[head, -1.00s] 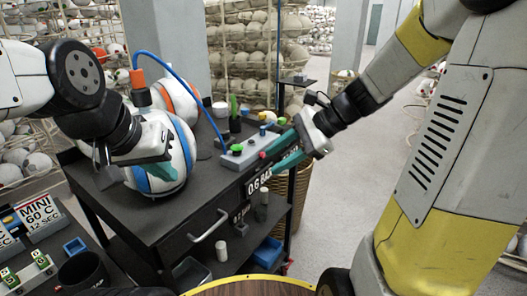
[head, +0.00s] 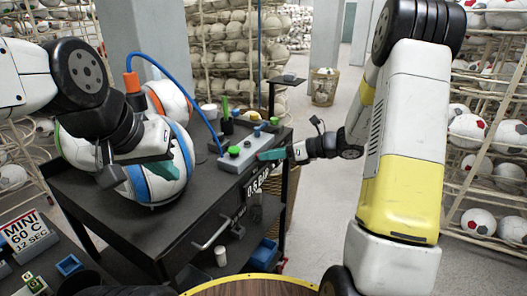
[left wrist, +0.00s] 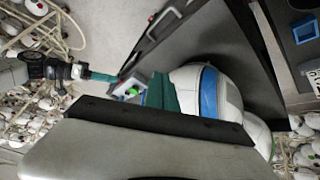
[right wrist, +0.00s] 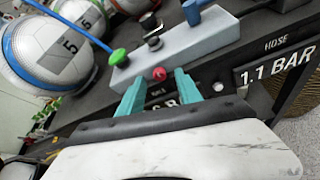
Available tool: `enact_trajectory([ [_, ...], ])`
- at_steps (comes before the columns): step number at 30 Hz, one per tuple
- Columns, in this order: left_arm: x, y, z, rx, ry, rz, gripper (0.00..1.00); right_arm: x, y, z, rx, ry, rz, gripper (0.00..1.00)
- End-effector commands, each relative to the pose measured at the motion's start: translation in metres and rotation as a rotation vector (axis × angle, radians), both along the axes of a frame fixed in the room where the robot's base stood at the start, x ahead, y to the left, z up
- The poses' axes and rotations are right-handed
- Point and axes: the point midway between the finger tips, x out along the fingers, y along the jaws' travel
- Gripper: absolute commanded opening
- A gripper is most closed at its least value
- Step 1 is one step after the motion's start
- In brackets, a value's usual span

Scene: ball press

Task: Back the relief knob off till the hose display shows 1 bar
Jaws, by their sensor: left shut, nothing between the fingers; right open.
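The grey press box (head: 240,155) stands on the black cart and carries a green knob (head: 234,150). In the right wrist view, the green knob (right wrist: 118,57) and a blue knob (right wrist: 195,10) are on top. A small red knob (right wrist: 159,74) is on the box's front face. My right gripper (right wrist: 160,88) is open, its teal fingertips on either side of the red knob; contact cannot be told. The hose display (right wrist: 278,68) reads 1.1 BAR. A second display is partly hidden behind my right fingers. My left gripper (head: 150,172) is shut and empty beside the ball.
A white ball with a blue band (head: 165,185) sits on the cart (head: 170,232). A blue hose (head: 178,85) arches from an orange fitting (head: 132,82) to the box. Racks of balls (head: 225,55) stand behind. Open floor (head: 310,200) lies right of the cart.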

Motion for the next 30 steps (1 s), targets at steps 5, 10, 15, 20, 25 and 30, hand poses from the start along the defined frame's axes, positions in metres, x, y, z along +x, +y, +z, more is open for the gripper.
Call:
enact_trajectory([
  [5,0.0,0.0,0.0,0.0,0.0,0.0,0.0,0.0057,0.0115,-0.005,-0.001,0.0,0.001,0.41],
  [10,0.0,0.0,0.0,0.0,0.0,0.0,0.0,0.0063,0.0128,-0.0056,-0.002,0.0,0.0,0.41],
  [15,0.0001,0.0,0.0001,0.0,0.0,0.0,0.0,0.0061,0.0126,-0.0054,-0.002,0.0,0.0,0.28],
  [20,0.0001,0.0,0.0001,0.0,0.0,0.0,0.0,0.0062,0.0124,-0.0054,-0.002,0.0,0.0,0.0],
  [25,0.0,0.0,0.0,0.0,0.0,0.0,0.0,0.0061,0.0123,-0.0053,-0.003,-0.001,-0.001,0.0],
  [30,0.0,0.0,0.0,0.0,0.0,0.0,0.0,0.0056,0.0124,-0.0049,-0.017,-0.024,-0.001,0.0],
])
